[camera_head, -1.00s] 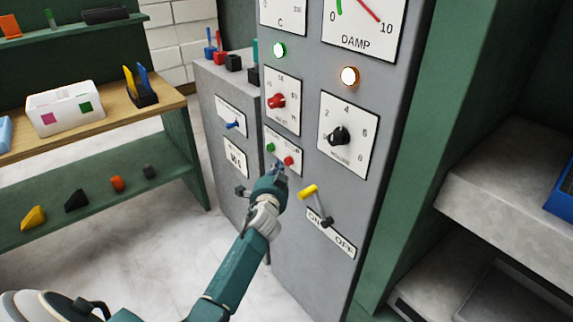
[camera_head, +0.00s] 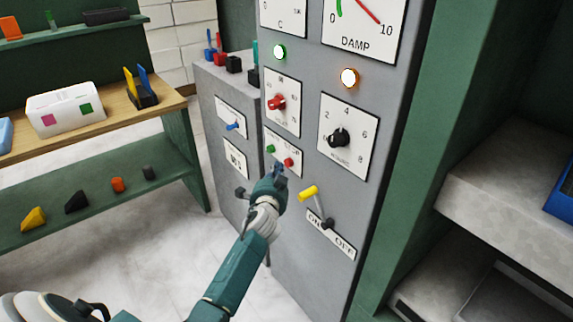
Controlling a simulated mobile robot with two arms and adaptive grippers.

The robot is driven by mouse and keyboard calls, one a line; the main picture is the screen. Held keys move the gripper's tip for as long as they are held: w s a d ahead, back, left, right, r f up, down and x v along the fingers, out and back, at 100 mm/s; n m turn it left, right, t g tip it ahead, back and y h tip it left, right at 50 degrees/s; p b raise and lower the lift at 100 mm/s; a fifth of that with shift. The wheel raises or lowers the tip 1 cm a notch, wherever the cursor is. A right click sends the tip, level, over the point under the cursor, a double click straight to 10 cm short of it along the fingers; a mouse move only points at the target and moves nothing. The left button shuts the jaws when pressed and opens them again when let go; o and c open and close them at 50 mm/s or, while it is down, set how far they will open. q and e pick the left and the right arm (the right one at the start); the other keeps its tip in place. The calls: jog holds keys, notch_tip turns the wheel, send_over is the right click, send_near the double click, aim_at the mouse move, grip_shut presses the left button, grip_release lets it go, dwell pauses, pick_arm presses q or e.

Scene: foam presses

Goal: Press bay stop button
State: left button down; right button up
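The grey control cabinet (camera_head: 308,190) carries a small white plate with a green button (camera_head: 270,149) on its left and a red button (camera_head: 288,162) on its right. The plate's lettering is too blurred to read in full. My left gripper (camera_head: 277,169) is at the lower edge of this plate, just below and left of the red button. Its fingers are small and dark, seen from behind, and I cannot tell whether they are open or shut, or whether they touch the panel. My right gripper is not in view.
A yellow-handled lever (camera_head: 309,192) by an ON/OFF plate sits right of my gripper. A red knob (camera_head: 277,102) and a black knob (camera_head: 338,137) are above. Green and orange lamps glow higher up. A wooden bench (camera_head: 100,119) stands at left.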

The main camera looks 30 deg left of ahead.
pick_arm(q)
jog(key=shift+w, duration=0.1)
jog(key=shift+w+d, duration=0.15)
jog(key=shift+w, duration=0.15)
jog(key=shift+w+d+b, duration=0.2)
jog(key=shift+w+b, duration=0.3)
jog(key=shift+b, duration=0.1)
dwell(0.9)
jog(key=shift+s, duration=0.1)
jog(key=shift+s+a+p, duration=0.35)
jog(key=shift+s+p, duration=0.15)
jog(key=shift+s, duration=0.3)
jog(key=s, duration=0.1)
jog(key=s+a+p, duration=0.1)
jog(key=s, duration=0.1)
jog(key=s+a+p, duration=0.1)
jog(key=shift+s, duration=0.3)
